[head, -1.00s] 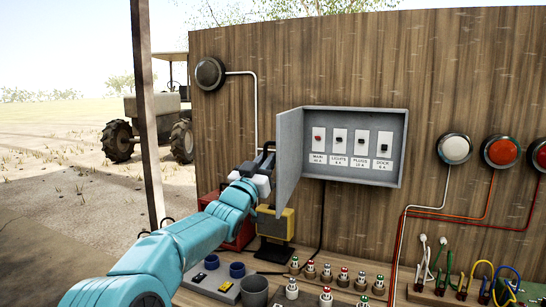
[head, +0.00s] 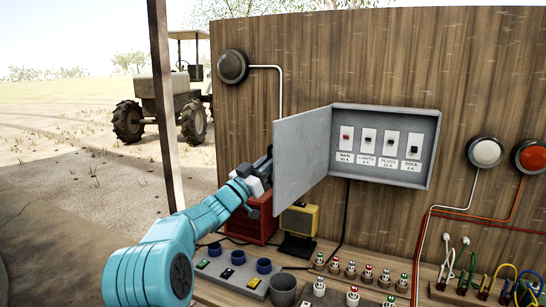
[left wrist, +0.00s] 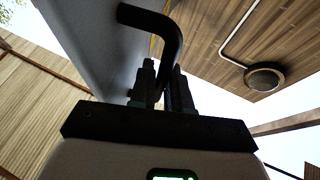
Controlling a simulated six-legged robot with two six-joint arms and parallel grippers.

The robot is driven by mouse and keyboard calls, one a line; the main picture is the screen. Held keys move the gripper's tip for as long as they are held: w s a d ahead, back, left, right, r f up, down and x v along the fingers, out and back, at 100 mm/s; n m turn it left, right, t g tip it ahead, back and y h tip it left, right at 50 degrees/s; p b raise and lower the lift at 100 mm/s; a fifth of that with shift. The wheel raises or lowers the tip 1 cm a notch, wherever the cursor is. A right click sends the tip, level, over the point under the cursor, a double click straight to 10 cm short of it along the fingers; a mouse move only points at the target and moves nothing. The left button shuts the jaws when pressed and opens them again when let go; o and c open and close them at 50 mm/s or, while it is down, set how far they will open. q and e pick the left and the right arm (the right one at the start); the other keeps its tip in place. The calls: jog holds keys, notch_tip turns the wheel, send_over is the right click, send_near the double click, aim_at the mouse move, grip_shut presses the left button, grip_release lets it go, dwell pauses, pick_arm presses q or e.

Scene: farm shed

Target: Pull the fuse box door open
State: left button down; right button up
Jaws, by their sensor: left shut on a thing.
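The grey fuse box (head: 424,180) hangs on the plank wall, with several labelled switches showing inside. Its door (head: 303,160) stands wide open, swung out to the left with its inner face showing. My left gripper (head: 266,164) is at the door's free edge, partly behind it. In the left wrist view, the gripper (left wrist: 161,80) is shut on a dark bent handle (left wrist: 165,22) that stands out from the door's outer face (left wrist: 88,35). The door hides the handle in the head view. My right gripper is not in view.
Below the door are a red crate (head: 262,222) and a yellow box on a black stand (head: 299,220). The bench holds a grey cup (head: 283,293), a button panel (head: 225,277) and several small coloured-top pieces.

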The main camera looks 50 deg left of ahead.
pick_arm(q)
jog(key=shift+s+a+m+h+p, duration=0.2)
jog(key=shift+a+m+h+p, duration=0.1)
jog(key=shift+a+h+p, duration=0.4)
jog(key=shift+a, duration=0.1)
jog(key=c, duration=1.4)
grip_release()
jog(key=shift+c, duration=0.2)
jog(key=shift+w, duration=0.2)
jog(key=b+v, duration=0.6)
jog(key=v, duration=1)
jog(key=shift+s+f, duration=0.15)
jog(key=shift+f, duration=0.05)
